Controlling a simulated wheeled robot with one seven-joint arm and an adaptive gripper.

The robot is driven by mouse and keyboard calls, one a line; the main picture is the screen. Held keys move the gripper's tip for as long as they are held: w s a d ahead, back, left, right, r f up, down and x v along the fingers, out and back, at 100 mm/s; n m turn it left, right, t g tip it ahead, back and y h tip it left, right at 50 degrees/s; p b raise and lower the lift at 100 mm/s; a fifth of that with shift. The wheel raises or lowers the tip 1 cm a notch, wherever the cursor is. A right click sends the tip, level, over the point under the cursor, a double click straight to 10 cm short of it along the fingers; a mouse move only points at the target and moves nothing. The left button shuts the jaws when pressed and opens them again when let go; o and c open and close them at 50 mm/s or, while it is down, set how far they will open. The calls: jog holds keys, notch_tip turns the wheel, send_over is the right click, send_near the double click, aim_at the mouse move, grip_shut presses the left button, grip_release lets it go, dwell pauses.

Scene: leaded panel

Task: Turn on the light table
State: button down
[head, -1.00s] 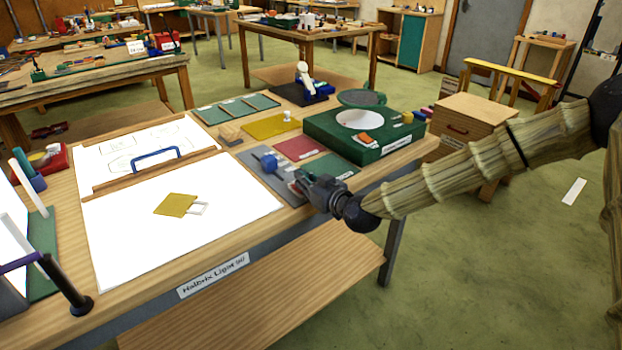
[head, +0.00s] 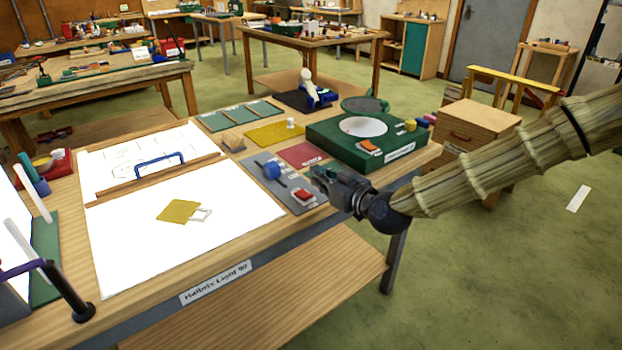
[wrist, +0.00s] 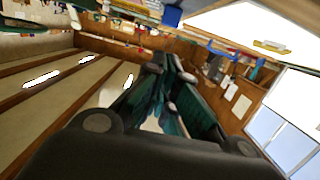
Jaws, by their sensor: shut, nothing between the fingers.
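The light table's large white panel (head: 130,245) lies flat on the wooden bench, bright white, with a mustard piece (head: 178,211) and a small clear piece beside it. The label on the bench front (head: 215,283) reads "Halbrix Light 90". To the panel's right is a grey control plate (head: 284,184) with a blue knob (head: 271,171) and a red rocker or button (head: 303,195). My gripper (head: 316,177) is shut and empty, just right of and above the red button, seemingly apart from it. In the wrist view my shut fingers (wrist: 168,68) point toward the room.
A green box with a white disc (head: 364,126) stands behind my gripper. Maroon (head: 303,154) and yellow (head: 273,133) plates lie beyond the control plate. A wooden bar (head: 160,178) with a blue handle crosses the white panel. A wooden cabinet (head: 475,130) stands right of the bench.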

jog(key=shift+s+d+r, duration=0.3)
jog(key=shift+s+d, duration=0.15)
jog(key=shift+s, duration=0.1)
jog(key=shift+s+d+r, duration=0.3)
jog(key=shift+s+d, duration=0.15)
jog(key=shift+s, duration=0.05)
jog(key=shift+f, duration=0.1)
jog(key=s+d+f+m+g+h, duration=0.1)
jog(key=s+d+f+g+h, duration=0.1)
jog(key=s+f, duration=0.6)
jog(key=s+d+f+m+g+h, duration=0.1)
jog(key=s+d+f+m+g, duration=0.15)
jog(key=f, duration=1.05)
jog(key=s+d+f+m+g+h, duration=0.1)
jog(key=s+f+g+h, duration=0.1)
jog(key=s+f, duration=0.65)
jog(key=s+d+f+m+g+h, duration=0.2)
jog(key=s+d+f, duration=0.6)
jog(key=s, duration=0.4)
jog(key=s+d+f+m+g+h, duration=0.2)
jog(key=s+d+f, duration=0.6)
jog(key=s, duration=0.4)
jog(key=shift+s+d+f+g+h, duration=0.15)
jog(key=shift+s+d+g+h, duration=0.1)
jog(key=shift+g+h, duration=0.6)
